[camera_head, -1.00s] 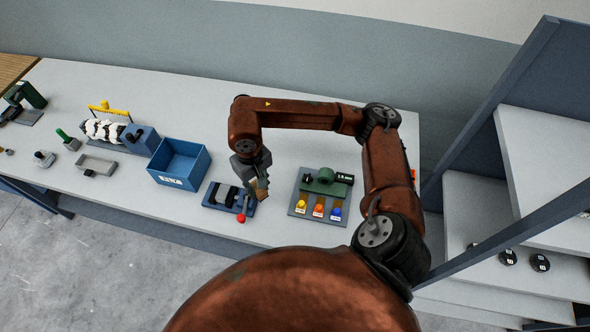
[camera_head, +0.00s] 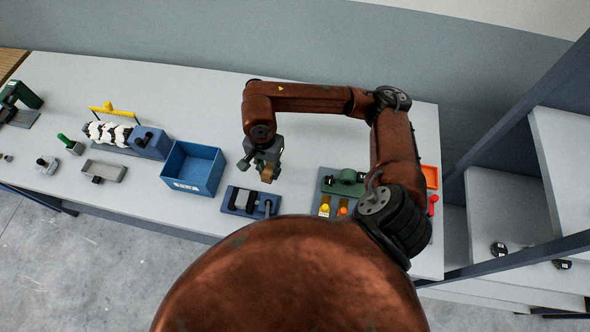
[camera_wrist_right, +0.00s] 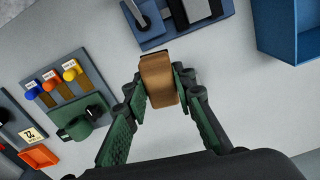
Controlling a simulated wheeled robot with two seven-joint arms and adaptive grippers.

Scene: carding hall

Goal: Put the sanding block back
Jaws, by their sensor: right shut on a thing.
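My right gripper (camera_head: 264,170) is shut on a small brown block, the sanding block (camera_head: 267,174), and holds it over the bench, just behind a blue fixture (camera_head: 232,205). In the right wrist view the block (camera_wrist_right: 158,78) sits between the two green-padded fingers of the right gripper (camera_wrist_right: 159,88). The blue fixture (camera_wrist_right: 152,38) lies just beyond it there, apart in the picture. I cannot tell the block's exact height above the bench. My left gripper is not in view.
A blue open bin (camera_head: 216,178) stands left of the fixture. A green device (camera_head: 346,182) with coloured knobs is on the right, partly hidden by my body. An orange tray (camera_head: 430,171) lies farther right. Shelving stands at the right. Bare bench (camera_head: 220,105) lies behind.

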